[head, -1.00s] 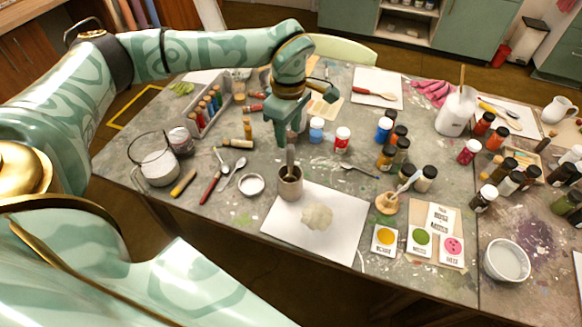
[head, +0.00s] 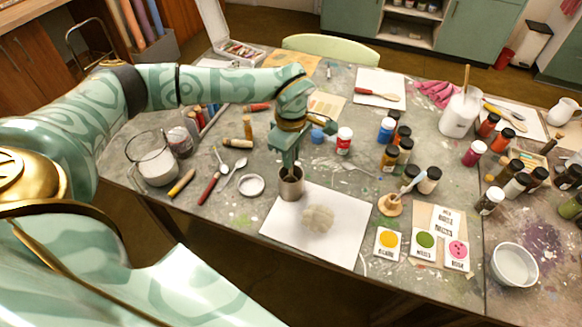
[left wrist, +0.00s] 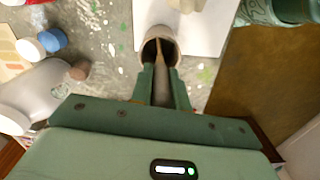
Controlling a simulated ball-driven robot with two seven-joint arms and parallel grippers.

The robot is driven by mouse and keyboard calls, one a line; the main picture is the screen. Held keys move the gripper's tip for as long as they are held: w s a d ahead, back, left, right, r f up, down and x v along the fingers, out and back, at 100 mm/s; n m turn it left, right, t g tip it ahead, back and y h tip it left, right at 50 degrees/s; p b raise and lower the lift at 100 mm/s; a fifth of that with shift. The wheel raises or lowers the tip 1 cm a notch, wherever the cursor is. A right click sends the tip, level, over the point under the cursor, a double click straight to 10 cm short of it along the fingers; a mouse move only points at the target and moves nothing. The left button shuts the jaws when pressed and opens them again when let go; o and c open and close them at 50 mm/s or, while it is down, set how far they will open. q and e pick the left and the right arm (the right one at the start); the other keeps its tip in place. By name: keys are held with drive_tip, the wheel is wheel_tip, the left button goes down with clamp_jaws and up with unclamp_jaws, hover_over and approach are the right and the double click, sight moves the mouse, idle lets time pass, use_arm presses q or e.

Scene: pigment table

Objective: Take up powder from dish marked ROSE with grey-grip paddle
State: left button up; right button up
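My left gripper (head: 287,165) reaches down from above to a small grey-brown pot (head: 291,187). In the left wrist view the pot (left wrist: 170,36) lies beyond my fingers (left wrist: 160,80). A grey handle, taken to be the paddle's grip (left wrist: 161,88), lies between the fingers. A thin brown part shows in the pot's mouth. Whether the fingers press on the handle is unclear. The pink dish (head: 457,249) sits at the right end of a row of cards; its small label appears to read ROSE. My right gripper is out of view.
A white sheet (head: 340,245) with a pale lump (head: 318,219) lies beside the pot. Yellow (head: 387,239) and green (head: 425,240) dishes sit left of the pink one. A wooden stand (head: 390,204), several jars and a white bowl (head: 514,264) are nearby. Spoons lie left.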

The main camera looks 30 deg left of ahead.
use_arm(q)
clamp_jaws()
